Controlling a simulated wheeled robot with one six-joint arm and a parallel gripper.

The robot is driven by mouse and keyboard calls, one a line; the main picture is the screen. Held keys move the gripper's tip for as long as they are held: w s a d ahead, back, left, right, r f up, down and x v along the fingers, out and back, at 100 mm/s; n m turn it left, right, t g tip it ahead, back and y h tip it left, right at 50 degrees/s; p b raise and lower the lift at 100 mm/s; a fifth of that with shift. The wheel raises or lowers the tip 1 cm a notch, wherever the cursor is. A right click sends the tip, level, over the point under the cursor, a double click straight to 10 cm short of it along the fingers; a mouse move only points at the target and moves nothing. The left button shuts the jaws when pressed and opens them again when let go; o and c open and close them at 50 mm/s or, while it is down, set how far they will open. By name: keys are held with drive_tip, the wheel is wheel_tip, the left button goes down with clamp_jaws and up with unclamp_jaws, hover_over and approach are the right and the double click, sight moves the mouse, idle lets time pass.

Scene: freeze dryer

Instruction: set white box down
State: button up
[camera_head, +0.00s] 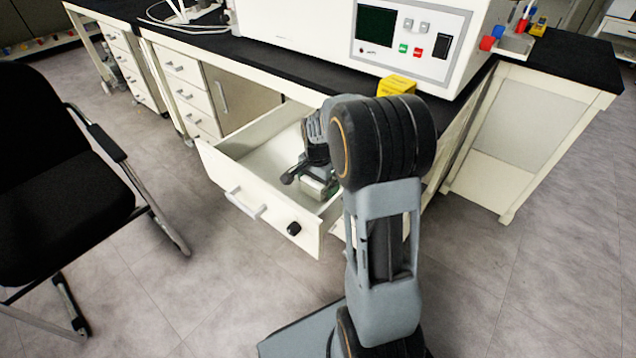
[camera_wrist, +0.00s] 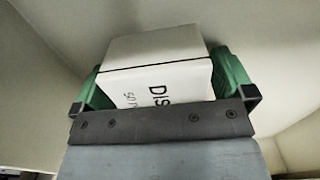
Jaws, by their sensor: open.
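The white box (camera_wrist: 158,68) lies between the green finger pads of my gripper (camera_wrist: 160,92) in the wrist view. Black print shows on its near face. In the head view the white box (camera_head: 313,187) is inside the open drawer (camera_head: 262,182), near its right side. My gripper (camera_head: 308,178) reaches down into the drawer around the box with its fingers open. The wrist view does not clearly show whether the pads touch the box. My arm hides the right part of the drawer in the head view.
A white machine (camera_head: 300,30) with a control panel stands on the black bench top (camera_head: 240,48) above the drawer. A black chair (camera_head: 60,190) stands at left. The drawer's left part is empty.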

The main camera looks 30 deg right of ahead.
sight(310, 213)
wheel_tip(310, 213, up, 12)
drive_tip(key=p, duration=0.4)
drive_tip(key=shift+f, duration=0.15)
drive_tip(key=s+a+n+t, duration=0.1)
drive_tip(key=s+a+n, duration=0.2)
drive_tip(key=s+n, duration=0.1)
drive_tip(key=s+a+r+n+t, duration=0.1)
drive_tip(key=s+a+n, duration=0.2)
drive_tip(key=s, duration=0.3)
drive_tip(key=s+a+n, duration=0.3)
drive_tip(key=s+n, duration=0.3)
drive_tip(key=shift+a+r+t, duration=0.25)
drive_tip(key=shift+t, duration=0.15)
drive_tip(key=shift+p, duration=0.3)
drive_tip(key=w+r+p+v, duration=0.1)
drive_tip(key=w+p+v, duration=0.2)
drive_tip(key=p+v, duration=1.1)
drive_tip(key=w+p+v, duration=0.4)
drive_tip(key=p+v, duration=1)
drive_tip(key=v, duration=0.1)
drive_tip(key=shift+a+r+t+p, duration=0.15)
drive_tip(key=shift+r+t+p, duration=0.25)
drive_tip(key=shift+r, duration=0.4)
drive_tip(key=shift+s, duration=0.1)
